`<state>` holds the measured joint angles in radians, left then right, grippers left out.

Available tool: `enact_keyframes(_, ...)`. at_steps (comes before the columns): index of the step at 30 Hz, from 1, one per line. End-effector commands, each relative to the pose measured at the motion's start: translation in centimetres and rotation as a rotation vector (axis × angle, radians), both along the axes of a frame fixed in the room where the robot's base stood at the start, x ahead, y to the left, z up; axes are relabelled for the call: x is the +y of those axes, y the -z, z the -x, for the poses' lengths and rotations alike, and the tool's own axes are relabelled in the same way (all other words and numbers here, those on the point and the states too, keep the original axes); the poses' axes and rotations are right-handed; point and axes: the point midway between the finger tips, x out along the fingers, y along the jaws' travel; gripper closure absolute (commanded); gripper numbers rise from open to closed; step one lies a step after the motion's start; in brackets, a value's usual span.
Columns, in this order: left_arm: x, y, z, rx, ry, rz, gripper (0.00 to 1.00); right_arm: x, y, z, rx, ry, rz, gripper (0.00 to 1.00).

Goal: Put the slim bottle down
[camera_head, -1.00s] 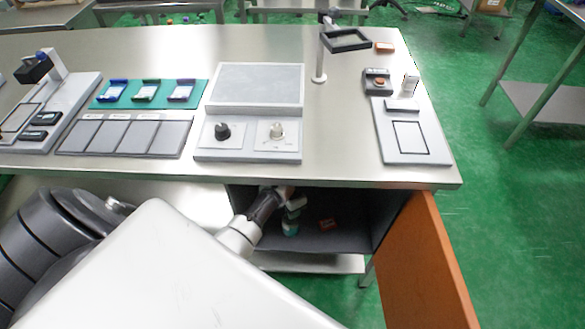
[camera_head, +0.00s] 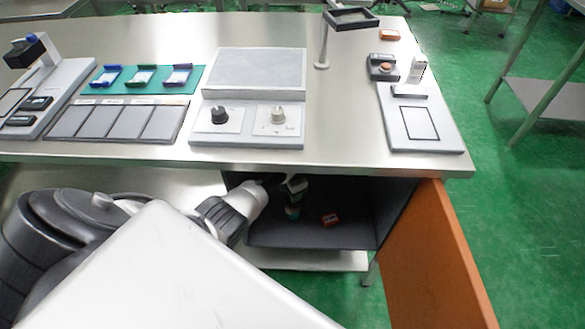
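My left arm reaches from the left into the open dark compartment (camera_head: 345,195) under the table. My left gripper (camera_head: 295,190) is small and shaded there, just below the table's front edge. The fingers themselves are hard to make out. I cannot tell whether the bottle's base touches the compartment floor. My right gripper is not in view.
A small red box (camera_head: 330,220) lies on the compartment floor, right of the bottle. An orange door (camera_head: 430,260) stands open at the right. The metal table (camera_head: 350,120) above carries a control panel, trays and small devices.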

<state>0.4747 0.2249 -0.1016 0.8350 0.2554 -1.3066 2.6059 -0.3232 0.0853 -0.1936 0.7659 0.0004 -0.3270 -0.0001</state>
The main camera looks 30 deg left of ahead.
Motion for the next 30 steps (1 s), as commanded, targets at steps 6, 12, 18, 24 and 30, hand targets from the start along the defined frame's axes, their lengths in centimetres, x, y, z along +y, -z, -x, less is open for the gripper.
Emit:
enact_keyframes(6,0.0,0.0,0.0,0.0,0.0,0.001,1.0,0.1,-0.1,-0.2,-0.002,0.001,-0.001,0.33)
enact_keyframes(12,0.0,0.2,0.1,0.003,0.0,0.001,0.56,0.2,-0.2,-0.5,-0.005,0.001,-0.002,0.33)
enact_keyframes(18,0.0,0.2,0.1,0.003,0.0,0.001,0.37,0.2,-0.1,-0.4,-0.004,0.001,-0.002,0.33)
enact_keyframes(24,-0.1,0.1,0.1,0.003,0.001,0.001,0.37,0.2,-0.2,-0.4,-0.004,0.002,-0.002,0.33)
enact_keyframes(30,-0.1,-1.4,0.1,0.002,0.001,0.001,0.37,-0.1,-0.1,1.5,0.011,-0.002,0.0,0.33)
